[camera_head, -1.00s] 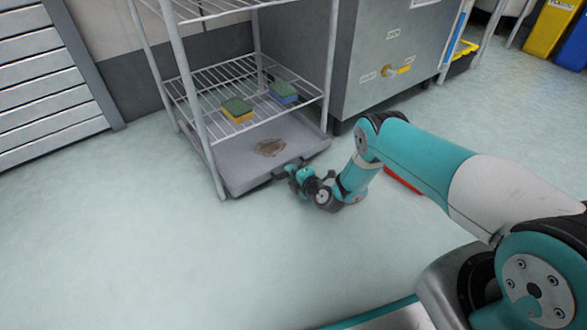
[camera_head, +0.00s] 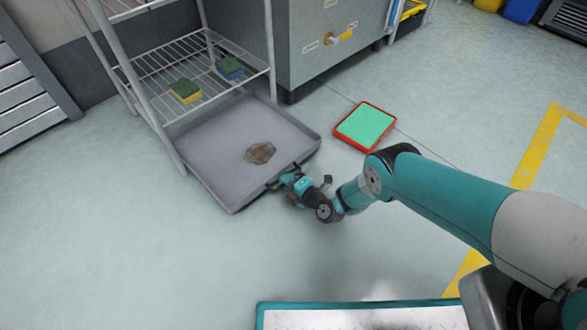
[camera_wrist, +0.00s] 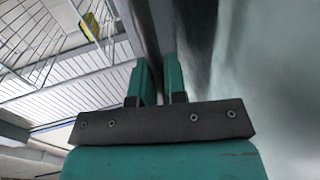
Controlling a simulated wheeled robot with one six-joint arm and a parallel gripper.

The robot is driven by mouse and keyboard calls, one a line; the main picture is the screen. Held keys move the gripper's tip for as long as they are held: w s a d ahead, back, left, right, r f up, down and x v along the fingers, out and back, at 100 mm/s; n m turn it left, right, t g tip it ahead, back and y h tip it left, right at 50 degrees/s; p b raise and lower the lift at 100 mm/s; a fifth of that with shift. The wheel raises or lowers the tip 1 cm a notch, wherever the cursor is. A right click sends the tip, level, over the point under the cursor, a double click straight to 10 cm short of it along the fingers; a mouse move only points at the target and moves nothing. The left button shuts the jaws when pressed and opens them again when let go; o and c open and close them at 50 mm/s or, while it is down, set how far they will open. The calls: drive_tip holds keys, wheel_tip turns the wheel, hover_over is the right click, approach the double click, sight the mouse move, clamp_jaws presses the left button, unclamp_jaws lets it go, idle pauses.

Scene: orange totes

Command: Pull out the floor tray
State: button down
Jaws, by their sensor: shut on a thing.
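The grey floor tray (camera_head: 215,150) lies on the floor beneath the wire rack, with much of it sticking out past the rack's front legs. A brown stain or lump (camera_head: 260,153) is on its bottom. My gripper (camera_head: 284,183) is at the tray's front edge, shut on the dark handle there. In the wrist view my gripper's two teal fingers (camera_wrist: 158,85) point at the tray's edge, close together; the handle itself is hard to make out there.
The wire rack (camera_head: 145,75) holds a yellow-green sponge (camera_head: 186,91) and a blue-green sponge (camera_head: 230,68) on its low shelf. A red-rimmed green tray (camera_head: 366,126) lies on the floor at right. A grey cabinet (camera_head: 315,45) stands behind.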

drive_tip(key=shift+w+d, duration=0.2)
drive_tip(key=c, duration=1.2)
unclamp_jaws()
drive_tip(key=shift+s+a, duration=0.1)
drive_tip(key=shift+a, duration=0.05)
drive_tip(key=p+v, duration=1.3)
drive_tip(key=v, duration=0.4)
drive_tip(key=shift+s, duration=0.15)
